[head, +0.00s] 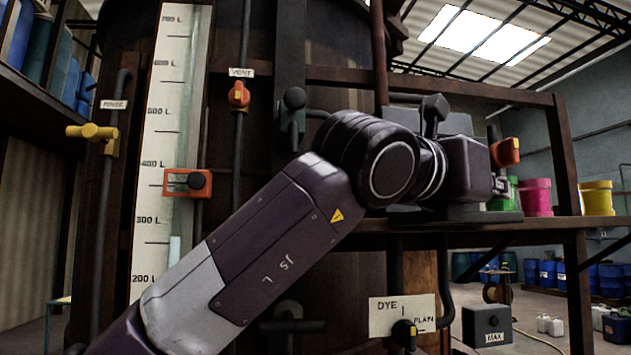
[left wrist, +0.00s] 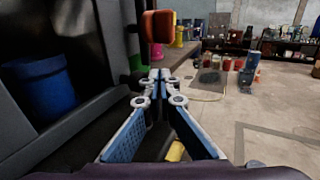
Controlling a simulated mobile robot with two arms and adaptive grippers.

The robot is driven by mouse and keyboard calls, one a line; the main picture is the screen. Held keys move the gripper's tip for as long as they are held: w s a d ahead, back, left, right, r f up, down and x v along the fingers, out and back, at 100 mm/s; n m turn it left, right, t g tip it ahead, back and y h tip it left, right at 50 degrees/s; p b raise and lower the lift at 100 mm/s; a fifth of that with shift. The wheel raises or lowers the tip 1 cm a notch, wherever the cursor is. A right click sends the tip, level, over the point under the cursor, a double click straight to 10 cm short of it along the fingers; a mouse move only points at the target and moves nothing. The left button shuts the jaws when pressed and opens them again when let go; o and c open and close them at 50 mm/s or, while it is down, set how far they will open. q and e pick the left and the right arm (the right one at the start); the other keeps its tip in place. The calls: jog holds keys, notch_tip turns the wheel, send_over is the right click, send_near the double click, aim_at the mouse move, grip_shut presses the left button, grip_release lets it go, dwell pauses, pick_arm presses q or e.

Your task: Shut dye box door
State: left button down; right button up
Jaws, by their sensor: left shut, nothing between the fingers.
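The dye box (head: 455,122) shows as a grey body behind my left wrist, on the shelf beside the vat; my arm hides most of it. In the left wrist view a dark panel with an upright edge (left wrist: 132,45) seems to be its door, seen nearly edge-on and standing open. An orange-red handle (left wrist: 157,25) sticks out from it; it also shows in the head view (head: 505,152). A blue pot (left wrist: 40,88) shows in the dark space at left. My left gripper (left wrist: 160,76) is shut and empty, below the handle; I cannot tell whether it touches the door.
A green pot (head: 505,194), a pink pot (head: 537,197) and a yellow pot (head: 596,198) stand on the shelf (head: 500,229) to the right. A shelf post (head: 562,150) rises among them. Below are a DYE sign (head: 388,322) and a valve knob (head: 404,333).

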pick_arm(q)
jog(key=shift+d, duration=0.1)
jog(key=shift+s+a, duration=0.2)
jog(key=shift+a, duration=0.05)
jog(key=v, duration=1.1)
jog(key=shift+a, duration=0.3)
pick_arm(e)
jog(key=shift+a, duration=0.35)
pick_arm(q)
jog(key=shift+s, duration=0.1)
